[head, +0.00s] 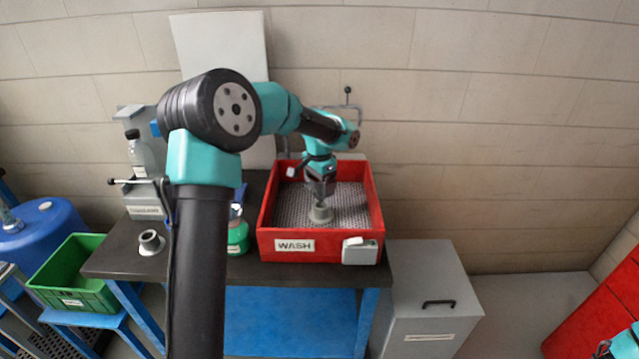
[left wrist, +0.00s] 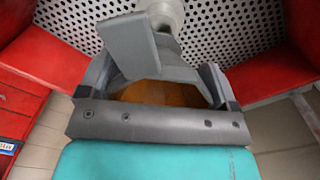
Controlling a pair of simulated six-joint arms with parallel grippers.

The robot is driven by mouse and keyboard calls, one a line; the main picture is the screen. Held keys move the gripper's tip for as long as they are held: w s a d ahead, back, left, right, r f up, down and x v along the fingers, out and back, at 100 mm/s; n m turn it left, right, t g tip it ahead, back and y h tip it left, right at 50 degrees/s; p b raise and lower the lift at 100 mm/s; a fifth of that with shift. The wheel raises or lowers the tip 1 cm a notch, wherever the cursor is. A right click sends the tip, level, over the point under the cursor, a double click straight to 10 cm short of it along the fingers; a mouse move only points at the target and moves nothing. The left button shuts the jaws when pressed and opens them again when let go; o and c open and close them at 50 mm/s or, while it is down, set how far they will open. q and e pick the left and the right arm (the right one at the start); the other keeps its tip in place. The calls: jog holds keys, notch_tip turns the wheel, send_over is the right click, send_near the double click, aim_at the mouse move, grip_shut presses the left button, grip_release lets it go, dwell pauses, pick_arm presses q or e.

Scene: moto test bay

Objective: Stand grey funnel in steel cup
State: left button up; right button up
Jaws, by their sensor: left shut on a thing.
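The grey funnel (head: 320,213) is inside the red wash tray, wide end down. My left gripper (head: 321,194) is directly above it and shut on its upper part. In the left wrist view, a pale grey part of the funnel (left wrist: 165,12) shows beyond the fingers (left wrist: 155,40), which hide the rest. Whether the funnel touches the tray floor is unclear. A small grey round cup (head: 150,242) with a dark opening, apparently the steel cup, stands on the dark bench left of my arm. My right gripper is not in view.
The red WASH tray (head: 371,211) has raised walls and a perforated floor. A green container (head: 238,236) stands between cup and tray, partly behind my arm. A bottle (head: 141,158) stands behind the cup. A green crate (head: 68,277) is lower left.

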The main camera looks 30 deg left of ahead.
aim_at(319, 192)
pick_arm(q)
jog(key=shift+f, duration=1.9)
dwell(1.4)
jog(key=o, duration=0.7)
jog(key=shift+o, duration=0.2)
jog(key=shift+r, duration=0.1)
notch_tip(319, 192, up, 17)
dwell(0.6)
